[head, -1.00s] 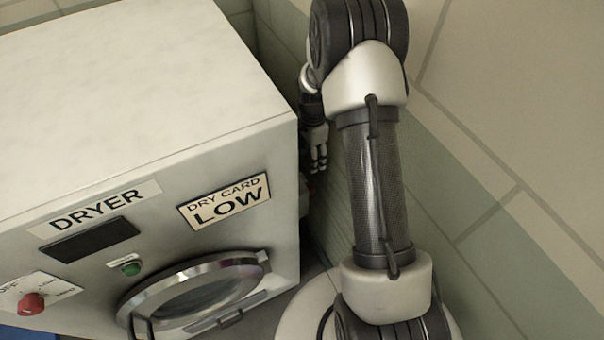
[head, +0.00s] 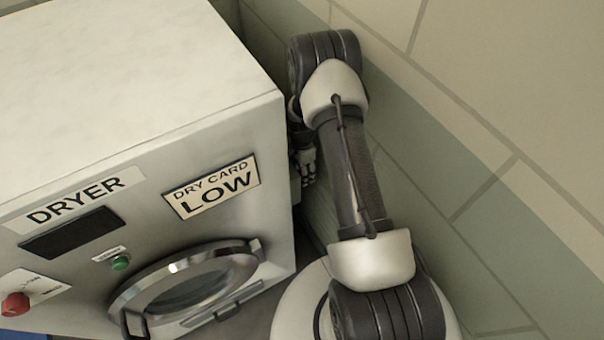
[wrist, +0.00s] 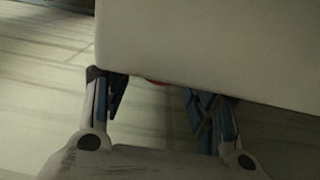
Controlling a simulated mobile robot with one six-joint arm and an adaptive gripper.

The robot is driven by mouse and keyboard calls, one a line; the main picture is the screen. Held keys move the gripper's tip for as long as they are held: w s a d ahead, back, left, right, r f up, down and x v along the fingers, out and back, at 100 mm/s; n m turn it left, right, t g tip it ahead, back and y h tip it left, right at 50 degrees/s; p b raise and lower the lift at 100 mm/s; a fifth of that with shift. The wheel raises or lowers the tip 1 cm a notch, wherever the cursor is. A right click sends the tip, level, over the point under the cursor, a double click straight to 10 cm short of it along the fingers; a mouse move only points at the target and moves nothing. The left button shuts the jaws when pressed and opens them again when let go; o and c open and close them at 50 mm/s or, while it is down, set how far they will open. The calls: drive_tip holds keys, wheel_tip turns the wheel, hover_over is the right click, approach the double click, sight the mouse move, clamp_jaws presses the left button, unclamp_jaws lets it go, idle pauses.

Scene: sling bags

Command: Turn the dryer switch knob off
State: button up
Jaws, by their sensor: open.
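A red knob (head: 15,305) sits on a white label plate at the lower left of the dryer's (head: 268,130) front; the lettering is cut off by the picture edge. My gripper (head: 308,172) is far from that knob, down in the gap between the dryer's right side and the wall. In the wrist view my gripper (wrist: 160,100) has its fingers apart, with nothing seen held. A bit of a red thing (wrist: 157,82) shows between the fingers, beyond a pale box edge that hides most of it. I cannot tell whether it is a knob, or whether the fingers touch the box.
The dryer front carries a LOW dry card sign (head: 212,187), a dark display (head: 72,234), a green button (head: 120,263) and a round door (head: 190,285). The tiled wall (head: 440,120) stands close on the right, leaving a narrow gap for my arm.

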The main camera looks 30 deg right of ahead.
drive_tip(key=shift+f, duration=0.65)
drive_tip(key=shift+c, duration=0.5)
drive_tip(key=c, duration=1)
